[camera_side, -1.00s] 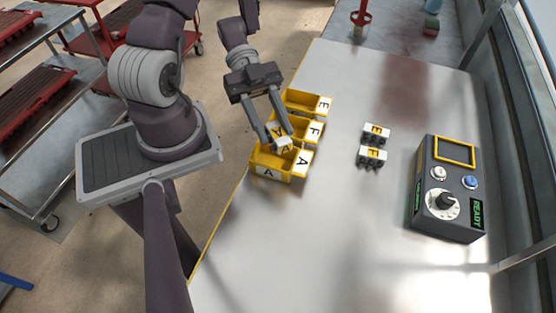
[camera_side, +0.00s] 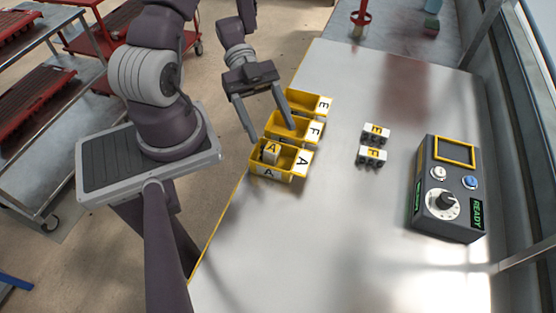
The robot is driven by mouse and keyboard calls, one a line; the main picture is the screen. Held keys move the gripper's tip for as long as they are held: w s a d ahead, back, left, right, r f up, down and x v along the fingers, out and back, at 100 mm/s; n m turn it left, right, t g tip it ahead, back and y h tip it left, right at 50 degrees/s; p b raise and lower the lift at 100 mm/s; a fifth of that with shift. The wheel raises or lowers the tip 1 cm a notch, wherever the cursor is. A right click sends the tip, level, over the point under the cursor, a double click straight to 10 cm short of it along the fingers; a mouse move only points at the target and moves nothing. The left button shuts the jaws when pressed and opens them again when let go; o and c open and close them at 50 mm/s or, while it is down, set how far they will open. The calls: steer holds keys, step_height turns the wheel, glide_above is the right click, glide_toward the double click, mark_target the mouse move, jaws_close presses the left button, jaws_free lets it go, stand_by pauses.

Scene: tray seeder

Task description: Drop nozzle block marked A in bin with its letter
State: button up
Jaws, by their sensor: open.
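The nozzle block marked A (camera_side: 271,151) sits inside the yellow bin marked A (camera_side: 268,174), at the left part of that bin. The block is white-grey with a yellow label, and its lower part is hidden by the bin wall. My gripper (camera_side: 270,131) is open and empty, its fingers spread wide above the bins. One fingertip is near the left edge of the A bin and the other is over the middle bin.
The yellow F bin (camera_side: 300,138) and E bin (camera_side: 322,113) stand behind the A bin in a row. Nozzle blocks marked E (camera_side: 376,133) and F (camera_side: 373,155) stand to the right. A control box (camera_side: 450,190) stands farther right. The table's front is clear.

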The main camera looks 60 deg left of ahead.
steer(key=v, duration=0.5)
steer(key=w+a+n+t+y, duration=0.15)
steer(key=w+t+y, duration=0.3)
steer(key=w, duration=0.55)
steer(key=w+a+r+n+t+y, duration=0.5)
steer(key=w+r+y, duration=0.4)
steer(key=r, duration=0.1)
steer(key=s+d+r+n+y, duration=0.1)
steer(key=s+r+n+y, duration=0.3)
steer(key=s+r+n, duration=0.4)
steer(key=s+d+n+g+h, duration=0.3)
steer(key=s+d+g+h, duration=0.1)
steer(key=s+d, duration=0.8)
steer(key=s, duration=0.2)
steer(key=shift+s, duration=0.35)
